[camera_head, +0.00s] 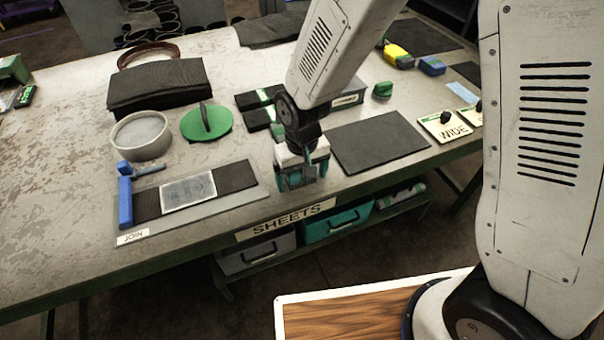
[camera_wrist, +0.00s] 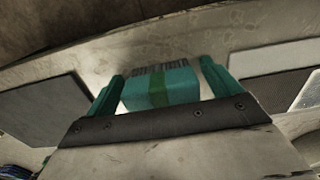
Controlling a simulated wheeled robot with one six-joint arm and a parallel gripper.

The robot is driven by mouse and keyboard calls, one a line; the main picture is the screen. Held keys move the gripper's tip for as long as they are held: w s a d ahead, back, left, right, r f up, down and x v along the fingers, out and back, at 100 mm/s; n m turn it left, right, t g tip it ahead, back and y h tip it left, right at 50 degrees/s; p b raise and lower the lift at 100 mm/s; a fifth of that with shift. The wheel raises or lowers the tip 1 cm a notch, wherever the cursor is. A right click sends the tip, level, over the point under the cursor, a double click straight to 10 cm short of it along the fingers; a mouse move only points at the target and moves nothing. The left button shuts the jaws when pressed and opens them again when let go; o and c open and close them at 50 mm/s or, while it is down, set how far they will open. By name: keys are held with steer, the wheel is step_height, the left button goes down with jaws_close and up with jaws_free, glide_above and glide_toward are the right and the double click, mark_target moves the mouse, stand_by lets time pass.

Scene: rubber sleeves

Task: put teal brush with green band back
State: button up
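My gripper (camera_head: 303,176) is low over the front edge of the workbench, beside the SHEETS label. In the wrist view its two teal fingers (camera_wrist: 163,85) stand on either side of a teal brush (camera_wrist: 180,88). The brush has a darker green band (camera_wrist: 158,88) down its middle. Its dark bristles point away from my palm. Thin pale strips show beside the brush, so contact with the fingers is unclear. In the head view the fingers mostly hide the brush, and whether it touches the bench cannot be told.
A dark sheet (camera_head: 378,143) lies right of my gripper, and a JOIN board (camera_head: 245,197) with a blue stop (camera_head: 125,200) lies left. A green disc (camera_head: 207,122) and a grey bowl (camera_head: 141,135) stand behind. A WIDE plate (camera_head: 447,127) lies far right. Bins (camera_head: 336,224) sit below the bench.

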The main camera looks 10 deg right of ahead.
steer(key=shift+r, duration=0.1)
step_height(320, 180, up, 12)
steer(key=shift+r, duration=0.15)
stand_by(0.4)
steer(key=s+d+r+m, duration=0.1)
steer(key=s+d+r, duration=0.6)
steer(key=s+d, duration=0.2)
steer(key=s+d+r+m+t, duration=0.1)
steer(key=s+d+r+m, duration=0.1)
steer(key=s+d+r, duration=0.5)
steer(key=s+d, duration=0.3)
steer(key=d, duration=0.1)
steer(key=shift+d, duration=0.35)
steer(key=shift+r, duration=0.1)
